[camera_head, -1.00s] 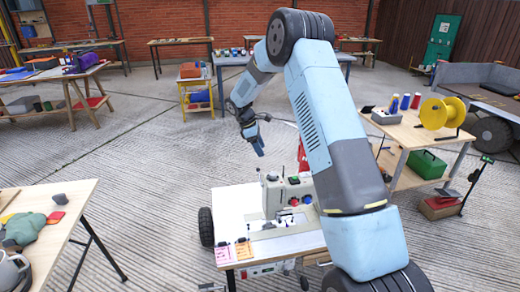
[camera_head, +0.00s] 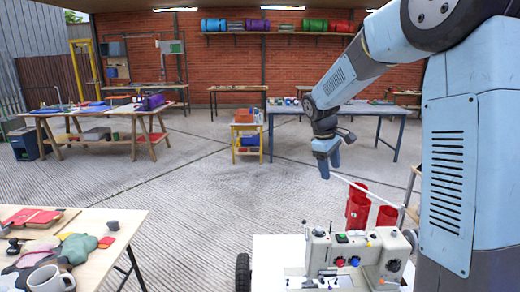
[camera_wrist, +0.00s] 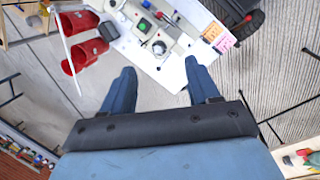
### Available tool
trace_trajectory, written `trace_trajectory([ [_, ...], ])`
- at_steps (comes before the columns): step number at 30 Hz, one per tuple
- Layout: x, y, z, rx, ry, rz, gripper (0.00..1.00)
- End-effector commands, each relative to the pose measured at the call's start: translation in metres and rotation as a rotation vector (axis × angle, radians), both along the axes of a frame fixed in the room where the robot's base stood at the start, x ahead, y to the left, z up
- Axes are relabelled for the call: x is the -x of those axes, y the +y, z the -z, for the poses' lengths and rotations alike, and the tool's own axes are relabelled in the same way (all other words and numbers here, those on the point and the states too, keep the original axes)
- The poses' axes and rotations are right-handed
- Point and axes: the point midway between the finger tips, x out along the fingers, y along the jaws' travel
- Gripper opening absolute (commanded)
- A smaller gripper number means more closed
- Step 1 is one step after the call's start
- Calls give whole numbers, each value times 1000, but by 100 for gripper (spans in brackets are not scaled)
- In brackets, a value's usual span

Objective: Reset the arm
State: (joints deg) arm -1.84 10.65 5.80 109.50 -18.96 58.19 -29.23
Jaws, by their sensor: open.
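My gripper (camera_head: 328,160) hangs from my raised arm, pointing down, above and behind the sewing machine in the head view. In the wrist view my gripper (camera_wrist: 158,82) has its two blue fingers spread wide apart with nothing between them. The cream sewing machine (camera_head: 345,252) stands on a white-topped table below; it also shows past the fingertips in the wrist view (camera_wrist: 165,20). Nothing is held.
Red cylinders (camera_head: 357,207) and a pale rod stand behind the machine. A blue table (camera_head: 350,108) and a yellow stand (camera_head: 247,140) are farther back. The concrete floor between is open.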

Motion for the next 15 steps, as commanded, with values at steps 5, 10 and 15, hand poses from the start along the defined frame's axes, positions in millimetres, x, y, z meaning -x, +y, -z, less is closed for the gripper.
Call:
trace_trajectory([
  [5, 44, -5, -34, -42, -77, 99, 60],
  [10, 87, -9, -57, -88, -144, 194, 60],
  [15, 129, -12, -74, -140, -210, 289, 60],
])
